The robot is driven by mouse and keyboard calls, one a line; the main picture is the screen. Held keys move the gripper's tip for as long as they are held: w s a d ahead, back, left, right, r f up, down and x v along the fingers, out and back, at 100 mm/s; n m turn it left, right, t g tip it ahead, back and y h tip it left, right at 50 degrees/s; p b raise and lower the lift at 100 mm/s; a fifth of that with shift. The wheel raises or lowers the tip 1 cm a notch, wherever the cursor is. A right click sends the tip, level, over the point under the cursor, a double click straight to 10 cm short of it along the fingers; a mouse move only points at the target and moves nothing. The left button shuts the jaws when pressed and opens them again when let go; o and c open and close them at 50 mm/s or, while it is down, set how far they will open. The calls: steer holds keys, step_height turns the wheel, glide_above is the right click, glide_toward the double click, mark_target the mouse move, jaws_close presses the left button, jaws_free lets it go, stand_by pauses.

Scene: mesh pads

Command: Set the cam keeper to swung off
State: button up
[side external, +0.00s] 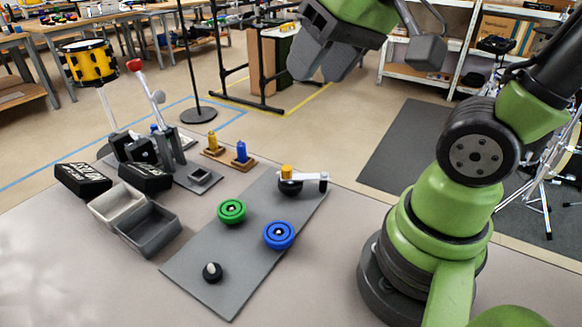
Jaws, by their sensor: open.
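A white bar-like arm (311,177), which looks like the cam keeper, sits at the far end of a grey plate (208,271). Its left end meets a black round base (290,188) with a yellow knob (287,171) on top, and its right end has a dark post. I cannot tell from this view whether the bar lies over the base or just beside it. My gripper (324,66) is open and empty, high above and beyond the plate, well apart from the keeper. Its fingers partly overlap each other in this view.
On the plate are a green ring (232,211), a blue ring (279,235) and a black knob (212,272). To the left stand a grey bin (160,243), a lighter bin (103,215), black blocks (83,181) and a red-tipped lever fixture (157,97). Yellow and blue pegs (241,152) stand behind.

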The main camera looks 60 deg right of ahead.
steer(key=w+d+f+g+h, duration=0.1)
steer(key=w+d+f+g, duration=0.3)
steer(key=w, duration=0.3)
steer(key=g, duration=0.2)
glide_above(287, 168)
step_height(287, 168, down, 12)
steer(key=shift+f, duration=0.1)
step_height(287, 168, down, 9)
steer(key=shift+f, duration=0.1)
jaws_close()
